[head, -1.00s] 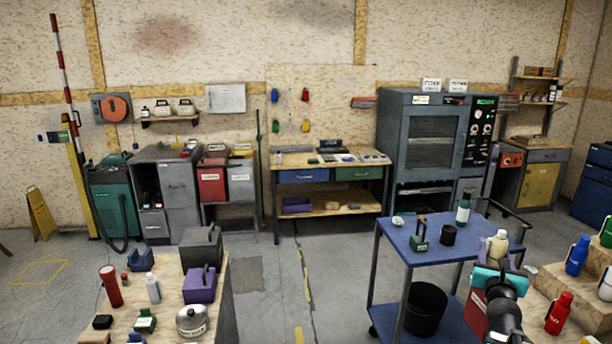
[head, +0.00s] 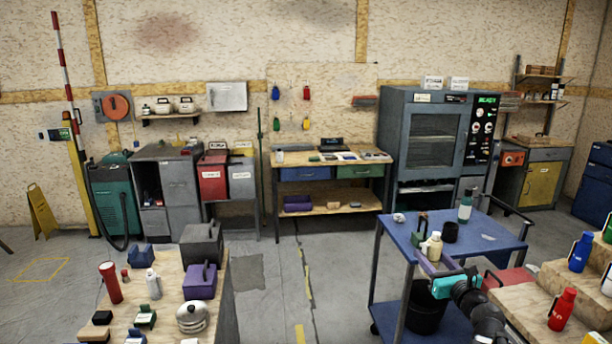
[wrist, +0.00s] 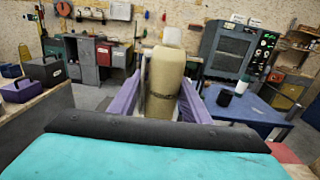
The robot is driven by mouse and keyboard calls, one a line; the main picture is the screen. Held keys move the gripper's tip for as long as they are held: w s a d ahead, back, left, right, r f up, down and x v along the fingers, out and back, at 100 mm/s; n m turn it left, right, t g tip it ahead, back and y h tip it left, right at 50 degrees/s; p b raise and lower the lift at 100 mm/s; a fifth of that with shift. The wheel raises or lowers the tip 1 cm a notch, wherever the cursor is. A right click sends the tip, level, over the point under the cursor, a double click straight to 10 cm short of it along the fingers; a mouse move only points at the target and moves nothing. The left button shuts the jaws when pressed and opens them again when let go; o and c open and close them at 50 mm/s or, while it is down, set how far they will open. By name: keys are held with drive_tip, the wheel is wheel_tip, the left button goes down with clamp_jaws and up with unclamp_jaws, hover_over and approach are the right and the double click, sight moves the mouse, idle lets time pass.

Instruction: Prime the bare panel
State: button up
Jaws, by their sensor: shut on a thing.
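My gripper (head: 433,262), with lilac fingers and a teal body, is shut on a cream bottle with a pale cap (head: 432,247). The bottle is upright in the head view, at the near edge of the blue cart (head: 400,236); I cannot tell whether it touches the cart. In the wrist view the bottle (wrist: 164,82) stands between the lilac fingers (wrist: 160,100) and hides what lies straight behind it. I cannot pick out the bare panel with certainty in either view.
A wooden table (head: 222,318) with several items stands front left. Stepped wooden shelves (head: 545,285) with bottles are at right. Floor between table and cart is clear.

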drive_tip(key=s+a+f+n+g+y, duration=0.1)
drive_tip(key=s+a+n+g+y, duration=0.1)
drive_tip(key=a, duration=0.4)
drive_tip(key=s+a+f+n+g+y+b, duration=0.1)
drive_tip(key=s+a+n+g+y, duration=0.2)
drive_tip(key=a, duration=0.4)
drive_tip(key=s+a+f+n+g+y+b, duration=0.1)
drive_tip(key=s+a+f+n+g+y, duration=0.1)
drive_tip(key=s+a+n+y, duration=0.2)
drive_tip(key=a+y, duration=0.2)
drive_tip(key=shift+a+y, duration=0.2)
drive_tip(key=shift+y, duration=0.1)
drive_tip(key=shift+w+f, duration=0.1)
wheel_tip(320, 180, down, 8)
drive_tip(key=shift+d, duration=0.15)
